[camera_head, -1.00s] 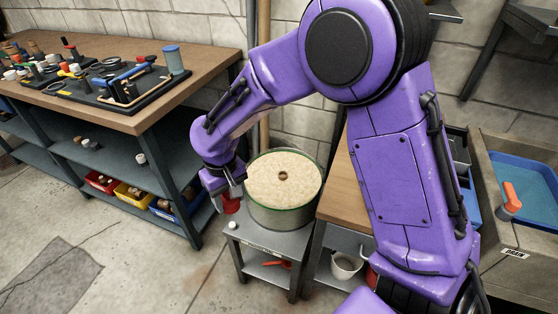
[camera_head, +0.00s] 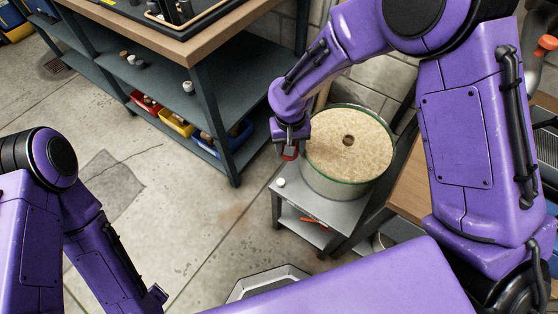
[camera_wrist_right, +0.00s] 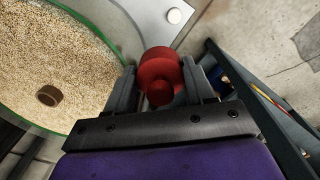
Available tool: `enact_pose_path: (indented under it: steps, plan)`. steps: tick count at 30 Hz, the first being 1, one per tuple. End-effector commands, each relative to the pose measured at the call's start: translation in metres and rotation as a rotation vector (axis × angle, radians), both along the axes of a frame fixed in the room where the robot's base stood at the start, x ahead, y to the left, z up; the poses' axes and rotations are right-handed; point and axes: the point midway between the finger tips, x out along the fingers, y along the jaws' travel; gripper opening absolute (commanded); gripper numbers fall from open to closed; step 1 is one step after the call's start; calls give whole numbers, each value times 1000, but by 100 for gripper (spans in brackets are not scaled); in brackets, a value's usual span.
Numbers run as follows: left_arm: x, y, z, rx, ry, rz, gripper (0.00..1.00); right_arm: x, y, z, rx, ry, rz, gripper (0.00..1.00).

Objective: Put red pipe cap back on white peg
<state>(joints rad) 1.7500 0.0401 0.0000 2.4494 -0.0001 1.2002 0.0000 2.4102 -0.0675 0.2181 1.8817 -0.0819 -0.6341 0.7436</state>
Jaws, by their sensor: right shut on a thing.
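The red pipe cap (camera_head: 289,152) is held between the fingers of my right gripper (camera_head: 290,147). In the right wrist view the red cap (camera_wrist_right: 160,75) sits between the two fingers of the gripper (camera_wrist_right: 165,85), which is shut on it. The white peg (camera_head: 281,182) stands on the small grey stand (camera_head: 318,207), just below and slightly left of the cap in the head view. It also shows as a small white disc in the right wrist view (camera_wrist_right: 174,15), beyond the cap and apart from it. My left arm shows at lower left, but its gripper is out of view.
A dark shelf unit (camera_head: 228,165) with coloured bins is to the left.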

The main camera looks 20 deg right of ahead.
Motion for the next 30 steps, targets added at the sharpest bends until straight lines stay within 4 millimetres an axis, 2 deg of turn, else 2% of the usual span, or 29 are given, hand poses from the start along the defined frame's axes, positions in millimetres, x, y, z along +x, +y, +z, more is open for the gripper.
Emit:
enact_pose_path:
  steps: [1, 3, 6, 13, 24, 30]
  plan:
    - [-1, 0, -8, 0, 1, 0, 52, -6, 10, -27, 1, 5, -18, 24]
    - [-1, 0, -11, 0, 2, 1, 52, -11, 21, -48, 11, 5, -48, 24]
    - [-1, 0, -13, 0, 2, 0, 52, -15, 30, -66, 19, 6, -73, 24]
    - [-1, 0, -26, 0, 0, 0, 52, -16, 31, -82, 22, 6, -83, 24]
    - [-1, 0, -73, -1, 1, 0, 52, -17, 30, -124, 23, 5, -84, 24]
    - [-1, 0, -77, -1, 1, 0, 52, -17, 30, -127, 23, 5, -84, 24]
